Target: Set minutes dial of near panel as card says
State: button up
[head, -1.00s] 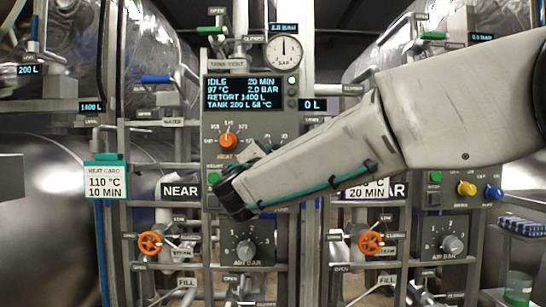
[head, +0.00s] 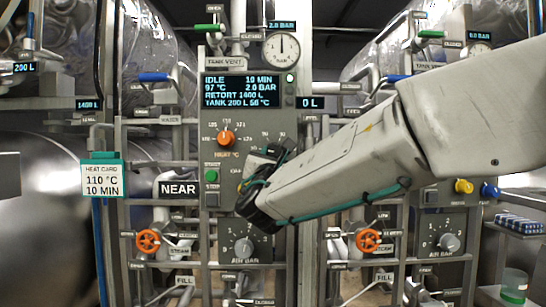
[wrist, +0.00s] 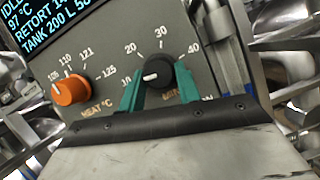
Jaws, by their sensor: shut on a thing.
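The near panel (head: 207,137) has a screen (head: 248,91) that reads IDLE, 10 MIN, 97 °C, 2.0 BAR. The heat card (head: 102,180) at the left reads 110 °C, 10 MIN. In the wrist view, the black minutes dial (wrist: 158,72) has its white pointer turned left, toward the 10 mark. My gripper (wrist: 158,88) has its green fingers shut on this dial, one on each side. In the head view my gripper (head: 262,178) covers the dial. The orange heat dial (wrist: 70,90) is beside it, its pointer toward the upper left.
Green and dark buttons (head: 211,176) sit left of my gripper, and the air bar dial (head: 243,247) is below it. Orange valve wheels (head: 148,241) and pipes surround the panel. A vial rack (head: 520,225) stands at the far right.

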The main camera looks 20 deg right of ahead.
dwell(0.3)
jog(key=o, duration=1)
jog(key=v, duration=0.7)
jog(key=shift+s+f, duration=0.15)
jog(key=shift+s, duration=0.25)
